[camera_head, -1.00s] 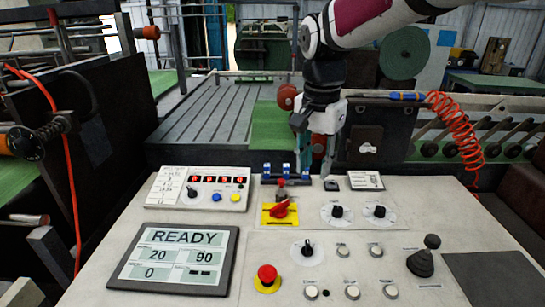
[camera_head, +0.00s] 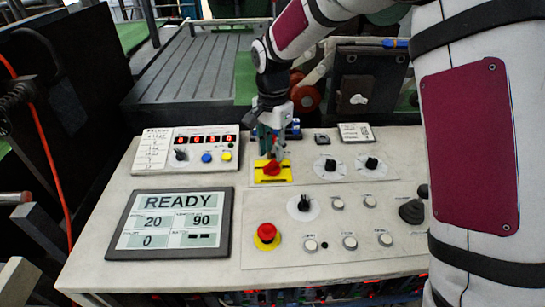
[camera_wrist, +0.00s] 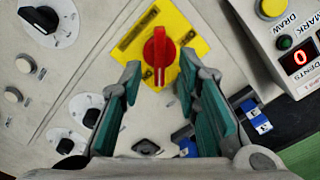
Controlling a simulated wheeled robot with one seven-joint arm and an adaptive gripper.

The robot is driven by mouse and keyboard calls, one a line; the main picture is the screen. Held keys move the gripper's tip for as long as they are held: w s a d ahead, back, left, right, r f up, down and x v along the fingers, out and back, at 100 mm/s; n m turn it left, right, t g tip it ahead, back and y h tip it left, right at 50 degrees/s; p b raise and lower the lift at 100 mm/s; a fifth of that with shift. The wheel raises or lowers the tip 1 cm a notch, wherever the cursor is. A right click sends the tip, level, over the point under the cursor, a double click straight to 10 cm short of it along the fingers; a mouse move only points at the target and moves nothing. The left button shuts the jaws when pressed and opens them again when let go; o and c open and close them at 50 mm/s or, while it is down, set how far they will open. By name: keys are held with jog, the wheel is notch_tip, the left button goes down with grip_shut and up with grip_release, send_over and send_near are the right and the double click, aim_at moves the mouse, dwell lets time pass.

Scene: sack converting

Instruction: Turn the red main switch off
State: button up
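The red main switch (camera_head: 272,168) is a rotary knob on a yellow plate (camera_head: 272,178) at the back middle of the console. In the wrist view the red knob (camera_wrist: 159,50) points along the picture's vertical, with a white mark at its lower end. My gripper (camera_head: 270,151) hangs over the switch from the far side and hides part of it. In the wrist view my gripper (camera_wrist: 160,68) is open, with one teal-padded finger on each side of the knob's near end. Gaps show between the knob and both fingers; contact is not visible.
A red emergency button (camera_head: 267,233) stands in front of the switch. Black dials (camera_head: 330,165) lie to its right. A button box (camera_head: 190,150) and READY screen (camera_head: 170,222) are left. Blue switches (camera_wrist: 253,112) sit near my right finger.

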aim_at(273, 161)
jog(key=shift+f, duration=1.75)
grip_shut()
